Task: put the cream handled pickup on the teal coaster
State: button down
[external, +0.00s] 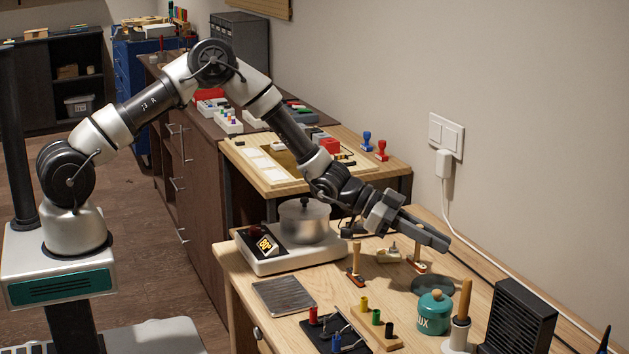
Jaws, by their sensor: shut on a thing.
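My gripper (421,241) reaches over the wooden bench from the left and is shut on the upright handle of the cream handled pickup (417,267). The teal coaster (430,285) is a dark round disc just in front of and slightly right of the pickup, partly covered by a teal jar.
The teal jar (433,315) stands before the coaster. A brown handled piece (355,268) and a small cream piece (388,255) are left of the pickup.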

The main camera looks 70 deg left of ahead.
jog(key=shift+f, duration=1.65)
jog(key=shift+b, duration=0.3)
jog(key=shift+f, duration=0.25)
jog(key=c, duration=1.7)
grip_release()
jog(key=shift+c, duration=0.2)
jog(key=shift+r, duration=0.1)
